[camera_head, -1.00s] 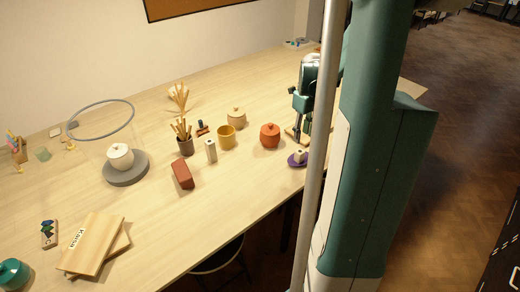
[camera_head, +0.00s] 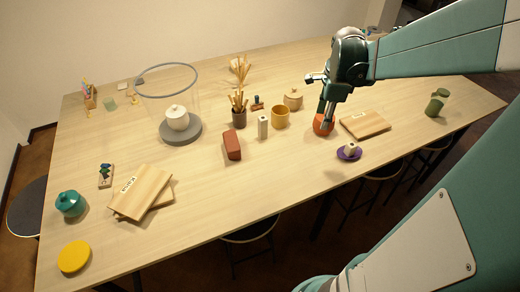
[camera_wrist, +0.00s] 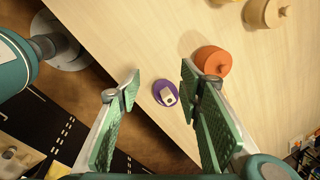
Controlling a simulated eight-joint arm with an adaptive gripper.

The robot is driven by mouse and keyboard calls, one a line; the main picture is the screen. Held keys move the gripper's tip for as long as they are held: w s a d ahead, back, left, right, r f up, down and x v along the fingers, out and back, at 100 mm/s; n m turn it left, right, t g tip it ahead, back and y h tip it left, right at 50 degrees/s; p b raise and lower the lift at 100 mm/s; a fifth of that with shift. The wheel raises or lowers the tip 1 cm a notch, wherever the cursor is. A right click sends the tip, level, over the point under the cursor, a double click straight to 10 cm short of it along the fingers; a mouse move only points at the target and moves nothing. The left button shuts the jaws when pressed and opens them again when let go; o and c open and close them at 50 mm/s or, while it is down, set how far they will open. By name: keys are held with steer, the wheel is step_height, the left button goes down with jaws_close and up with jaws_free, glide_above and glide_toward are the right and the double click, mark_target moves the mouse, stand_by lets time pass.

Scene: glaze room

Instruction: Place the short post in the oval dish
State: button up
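A purple oval dish (camera_head: 348,158) stands near the table's front edge, right of the middle. A short cream post (camera_head: 351,147) with a dark spot on its end is in it. In the wrist view the dish (camera_wrist: 158,88) and the post (camera_wrist: 167,97) lie between and beyond my fingers. A taller, pale post (camera_head: 263,128) with a dark top stands upright by the yellow cup. My gripper (camera_head: 322,100) is open and empty, above the table near the orange pot; its fingers (camera_wrist: 160,74) spread wide in the wrist view, touching neither post nor dish.
An orange lidded pot (camera_head: 323,127) is close behind the dish, partly hidden by my gripper. A wooden board (camera_head: 366,125) lies right of it. The table's right front is mostly clear.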

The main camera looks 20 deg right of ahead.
steer(key=s+a+r+n+t, duration=0.1)
steer(key=s+a+r+n, duration=0.1)
steer(key=a+n, duration=0.6)
steer(key=s+a+r+n+t, duration=0.1)
steer(key=s+a+n+t, duration=0.1)
steer(key=s+a+n, duration=0.3)
steer(key=s+a+r+n+t+y, duration=0.1)
steer(key=s+a+n, duration=0.3)
steer(key=a+n, duration=0.7)
steer(key=a+r+t, duration=0.1)
steer(key=a, duration=0.5)
steer(key=shift+r+n, duration=0.35)
steer(key=shift+n, duration=0.05)
